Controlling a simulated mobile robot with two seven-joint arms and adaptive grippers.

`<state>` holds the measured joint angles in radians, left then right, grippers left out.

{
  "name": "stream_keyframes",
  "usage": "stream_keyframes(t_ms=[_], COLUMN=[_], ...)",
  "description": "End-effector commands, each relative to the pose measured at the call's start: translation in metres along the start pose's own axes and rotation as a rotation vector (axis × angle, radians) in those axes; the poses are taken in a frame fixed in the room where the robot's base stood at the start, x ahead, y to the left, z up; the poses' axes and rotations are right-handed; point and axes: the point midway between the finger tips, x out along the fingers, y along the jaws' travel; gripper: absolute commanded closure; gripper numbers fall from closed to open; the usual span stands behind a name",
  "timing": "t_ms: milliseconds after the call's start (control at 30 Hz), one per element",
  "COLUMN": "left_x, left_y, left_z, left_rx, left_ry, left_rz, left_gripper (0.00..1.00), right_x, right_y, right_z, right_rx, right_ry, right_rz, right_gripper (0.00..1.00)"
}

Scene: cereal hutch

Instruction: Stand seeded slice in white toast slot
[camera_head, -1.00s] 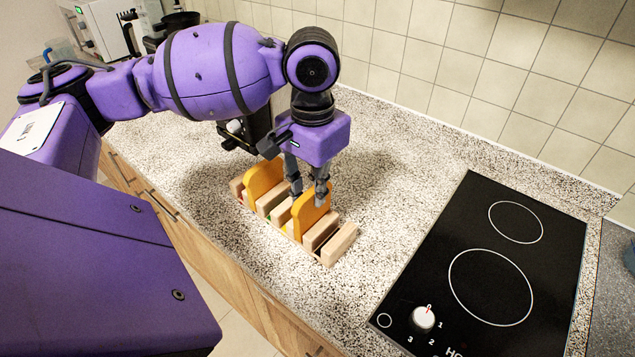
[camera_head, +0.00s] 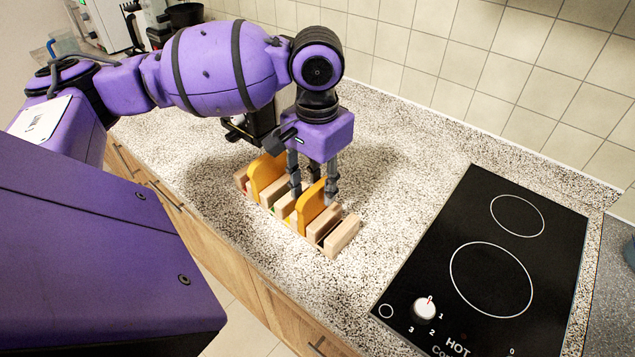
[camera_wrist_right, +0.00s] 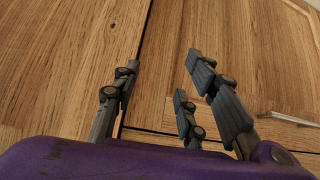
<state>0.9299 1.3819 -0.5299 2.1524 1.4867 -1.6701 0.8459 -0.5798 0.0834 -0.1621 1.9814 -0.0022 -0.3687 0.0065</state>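A wooden toast rack (camera_head: 343,235) with several upright dividers stands on the counter. Two orange-yellow toast slices stand upright in it: a near slice (camera_head: 312,207) and a far slice (camera_head: 265,172). I cannot make out seeds on either. Small red, green and yellow patches show between the dividers; the white slot is not clearly visible. My left gripper (camera_head: 313,188) is over the rack, its fingers spread to either side of the near slice's top, apparently open. My right gripper (camera_wrist_right: 165,95) is open and empty, facing wooden cabinet fronts in the right wrist view.
A black cooktop (camera_head: 490,260) with a white knob (camera_head: 424,308) lies to the right of the rack. The speckled counter (camera_head: 395,170) between them is clear. A tiled wall (camera_head: 450,70) runs behind. Kitchen appliances stand at the far left.

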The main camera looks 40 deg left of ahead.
Motion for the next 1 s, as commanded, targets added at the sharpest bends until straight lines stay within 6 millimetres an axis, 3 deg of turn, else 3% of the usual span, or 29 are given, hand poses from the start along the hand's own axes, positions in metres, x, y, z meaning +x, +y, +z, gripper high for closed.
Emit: stream_keyframes(t_ms=[267, 700, 1000], left_x=[-0.012, -0.099, -0.120], left_y=[0.000, 0.000, 0.000], left_z=[-0.001, -0.001, 0.000], left_rx=[0.000, 0.001, 0.000], left_ry=[0.003, 0.004, 0.000], left_rz=[0.000, 0.000, 0.000], left_gripper=[0.65, 0.65, 0.65], right_x=[0.000, 0.000, 0.000], right_y=[-0.001, -0.001, -0.001], right_z=[-0.001, -0.001, -0.001], right_rx=[0.002, 0.003, 0.003], right_ry=[0.001, 0.002, 0.002], right_rz=[-0.001, 0.000, 0.000], right_gripper=[0.60, 0.60, 0.60])
